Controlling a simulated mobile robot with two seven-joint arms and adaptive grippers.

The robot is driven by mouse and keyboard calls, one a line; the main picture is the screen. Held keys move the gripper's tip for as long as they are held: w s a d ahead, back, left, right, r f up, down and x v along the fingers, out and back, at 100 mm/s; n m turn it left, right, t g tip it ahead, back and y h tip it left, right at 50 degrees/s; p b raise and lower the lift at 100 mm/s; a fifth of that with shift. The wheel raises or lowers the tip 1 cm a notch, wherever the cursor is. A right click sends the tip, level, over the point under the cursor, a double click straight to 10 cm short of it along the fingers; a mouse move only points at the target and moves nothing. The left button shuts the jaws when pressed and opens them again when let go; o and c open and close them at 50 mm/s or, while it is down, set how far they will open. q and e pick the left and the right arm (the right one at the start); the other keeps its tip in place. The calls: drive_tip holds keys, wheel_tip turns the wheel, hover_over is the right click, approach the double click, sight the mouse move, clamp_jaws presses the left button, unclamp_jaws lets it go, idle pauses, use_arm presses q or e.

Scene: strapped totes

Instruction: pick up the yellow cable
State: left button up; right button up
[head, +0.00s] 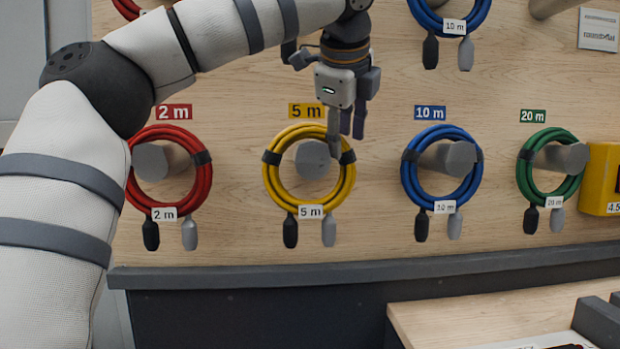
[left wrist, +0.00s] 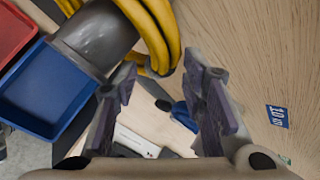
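The yellow cable (head: 349,182) is a coil held by dark straps. It hangs on a grey peg (head: 312,160) under the yellow "5 m" label, with two plugs dangling below. My left gripper (head: 345,140) is in front of the coil's upper right part, pointing down, and one finger overlaps the coil near the right strap. In the left wrist view the gripper (left wrist: 163,88) is open with nothing between its fingers. The yellow cable (left wrist: 165,35) shows just beyond the fingertips there, beside the grey peg. Contact cannot be told. My right gripper is not in view.
A red coil (head: 204,185) hangs to the left; a blue coil (head: 409,185) and a green coil (head: 524,180) hang to the right, each on a peg. A yellow box (head: 600,170) is at far right. A dark ledge (head: 250,277) runs below.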

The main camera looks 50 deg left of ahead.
use_arm(q)
drive_tip(key=x, duration=0.2)
drive_tip(key=shift+w+a+f, duration=0.15)
drive_tip(key=shift+w, duration=0.05)
drive_tip(key=shift+s, duration=0.1)
drive_tip(key=shift+c, duration=1.1)
clamp_jaws()
